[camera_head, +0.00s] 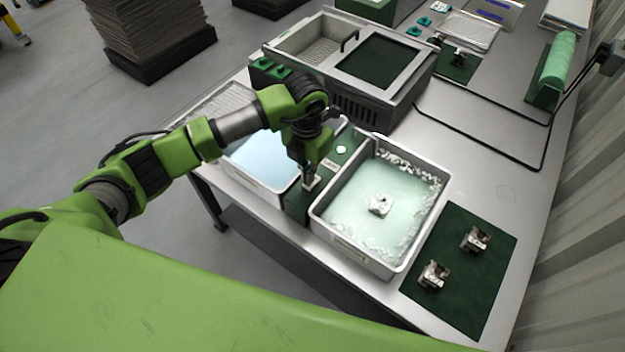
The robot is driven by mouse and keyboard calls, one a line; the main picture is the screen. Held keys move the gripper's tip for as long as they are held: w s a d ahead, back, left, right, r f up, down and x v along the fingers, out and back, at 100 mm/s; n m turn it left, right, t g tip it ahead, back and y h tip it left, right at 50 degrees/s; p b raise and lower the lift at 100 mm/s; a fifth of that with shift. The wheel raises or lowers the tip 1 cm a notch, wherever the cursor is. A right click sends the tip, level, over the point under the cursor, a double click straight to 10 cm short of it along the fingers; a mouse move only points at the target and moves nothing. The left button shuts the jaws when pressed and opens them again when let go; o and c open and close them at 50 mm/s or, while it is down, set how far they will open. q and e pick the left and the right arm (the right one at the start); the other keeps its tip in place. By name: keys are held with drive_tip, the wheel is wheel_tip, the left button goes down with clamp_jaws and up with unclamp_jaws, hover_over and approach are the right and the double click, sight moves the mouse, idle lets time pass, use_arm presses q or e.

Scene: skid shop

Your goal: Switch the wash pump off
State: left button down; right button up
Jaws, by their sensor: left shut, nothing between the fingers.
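A narrow dark green switch panel (297,207) lies between two wash basins on the table. It bears a lit pale green lamp (341,150) and a small white label (330,163), whose text is too small to read. My left gripper (309,181) is shut and empty, pointing down over this panel. A pale piece shows at its fingertips; I cannot tell if it is the switch, or whether the fingers touch it. The gripper hides part of the panel, so the switch position is unclear. My right gripper is out of view.
The right basin (318,212) holds foamy greenish water and a metal part (379,204). The left basin (235,168) holds blue liquid. Two metal parts (475,239) (433,275) lie on a green mat (455,305). A grey machine (395,100) stands behind the basins.

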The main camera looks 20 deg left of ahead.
use_arm(q)
drive_tip(key=shift+s+f+b, duration=0.1)
drive_tip(key=shift+f+b, duration=0.8)
drive_tip(key=shift+f, duration=0.2)
idle(0.4)
drive_tip(key=shift+r+p, duration=0.6)
drive_tip(key=shift+r, duration=0.2)
drive_tip(key=shift+r+p, duration=1.55)
drive_tip(key=shift+r, duration=1.2)
drive_tip(key=shift+f, duration=0.1)
